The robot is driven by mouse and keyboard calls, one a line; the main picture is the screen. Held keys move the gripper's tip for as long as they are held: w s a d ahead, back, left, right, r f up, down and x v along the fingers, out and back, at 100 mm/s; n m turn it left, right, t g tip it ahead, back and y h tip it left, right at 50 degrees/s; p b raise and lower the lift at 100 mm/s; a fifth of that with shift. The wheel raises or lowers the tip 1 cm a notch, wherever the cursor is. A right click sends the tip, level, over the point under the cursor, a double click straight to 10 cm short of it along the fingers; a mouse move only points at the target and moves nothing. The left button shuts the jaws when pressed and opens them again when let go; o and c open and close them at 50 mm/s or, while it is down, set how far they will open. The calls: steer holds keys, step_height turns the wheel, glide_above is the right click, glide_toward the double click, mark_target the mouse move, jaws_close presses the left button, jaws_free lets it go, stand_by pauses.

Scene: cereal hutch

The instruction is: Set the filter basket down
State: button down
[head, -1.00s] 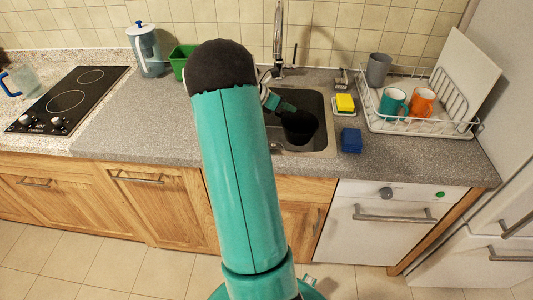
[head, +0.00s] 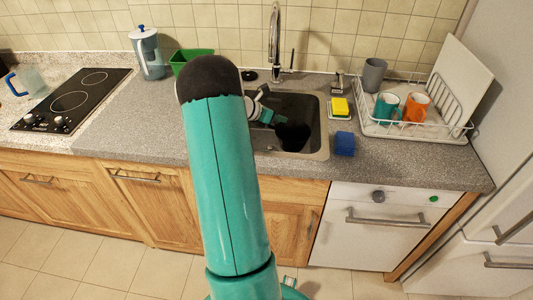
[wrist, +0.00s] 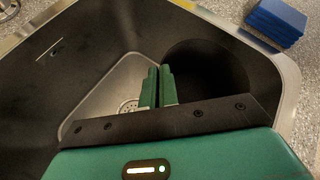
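The filter basket is a round black cup; in the head view the filter basket (head: 293,137) is down inside the grey sink (head: 317,152), dark against its floor. In the wrist view the filter basket (wrist: 207,68) lies just right of the fingers, its near side hidden by my gripper. My gripper (wrist: 159,73) has its two green fingers close together at the basket's left edge, shut on its rim. In the head view my gripper (head: 277,119) reaches into the sink from the left. Whether the basket touches the sink floor is hard to tell.
A blue sponge (head: 344,144) and a yellow sponge (head: 340,107) lie right of the sink. A dish rack (head: 385,133) with mugs stands farther right. The faucet (head: 274,40) rises behind the sink. A green bin (head: 188,60) and a pitcher (head: 146,55) stand left.

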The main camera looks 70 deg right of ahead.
step_height(320, 180, down, 10)
stand_by(0.5)
steer(key=shift+f, duration=0.2)
steer(key=shift+f, duration=0.3)
steer(key=c, duration=1.7)
jaws_free()
steer(key=shift+r, duration=0.1)
steer(key=v, duration=1.2)
steer(key=shift+r, duration=0.5)
